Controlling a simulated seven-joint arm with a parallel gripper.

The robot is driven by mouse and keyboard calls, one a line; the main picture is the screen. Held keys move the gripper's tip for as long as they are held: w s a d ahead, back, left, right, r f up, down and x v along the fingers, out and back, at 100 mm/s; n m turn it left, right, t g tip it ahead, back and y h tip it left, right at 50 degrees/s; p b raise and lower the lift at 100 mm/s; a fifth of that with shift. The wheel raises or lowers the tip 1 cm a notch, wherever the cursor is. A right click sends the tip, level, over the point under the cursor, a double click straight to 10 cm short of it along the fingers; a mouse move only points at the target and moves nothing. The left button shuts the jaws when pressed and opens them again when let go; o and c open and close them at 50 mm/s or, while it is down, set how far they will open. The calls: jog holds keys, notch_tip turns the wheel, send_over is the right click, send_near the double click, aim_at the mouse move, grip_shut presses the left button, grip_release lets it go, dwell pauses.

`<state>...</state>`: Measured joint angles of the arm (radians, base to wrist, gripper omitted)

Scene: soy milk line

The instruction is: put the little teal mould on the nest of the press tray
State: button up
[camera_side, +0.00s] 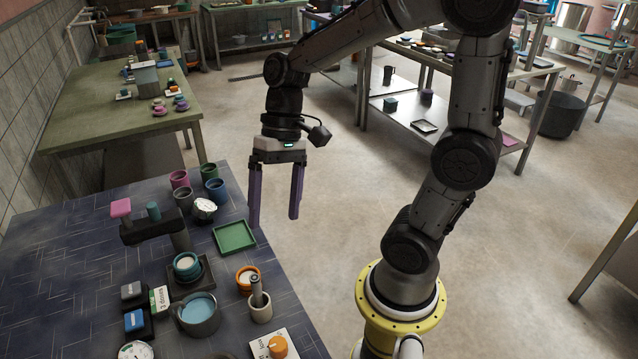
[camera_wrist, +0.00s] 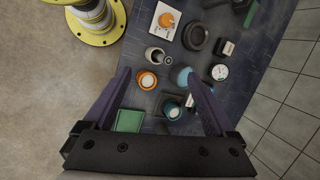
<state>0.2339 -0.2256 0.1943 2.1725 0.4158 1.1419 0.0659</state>
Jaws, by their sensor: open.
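A small teal mould (camera_side: 187,264) with pale contents stands upright on a dark square plate (camera_side: 205,284), which looks like the press tray. The mould also shows in the wrist view (camera_wrist: 172,110). It covers the middle of the plate, so I cannot see the nest or how the mould is seated. The dark press (camera_side: 180,238) with a pink knob stands just behind. My gripper (camera_side: 273,220) is open and empty, pointing down, well above the table, to the right of the mould in the side view. Its fingers frame the table items in the wrist view (camera_wrist: 158,74).
A green tray (camera_side: 234,236) lies near the table edge. An orange-rimmed cup (camera_side: 248,280), a grey holder (camera_side: 260,308) and a pot of blue liquid (camera_side: 199,313) stand close to the mould. Several coloured cups (camera_side: 209,172) stand behind the press.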

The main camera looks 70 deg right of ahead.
jog(key=s+d+r+n+t+h, duration=0.2)
jog(key=s+r+n+t+h, duration=0.2)
jog(key=s+n+t, duration=0.1)
jog(key=shift+s+d+n+t, duration=0.4)
jog(key=shift+s, duration=0.5)
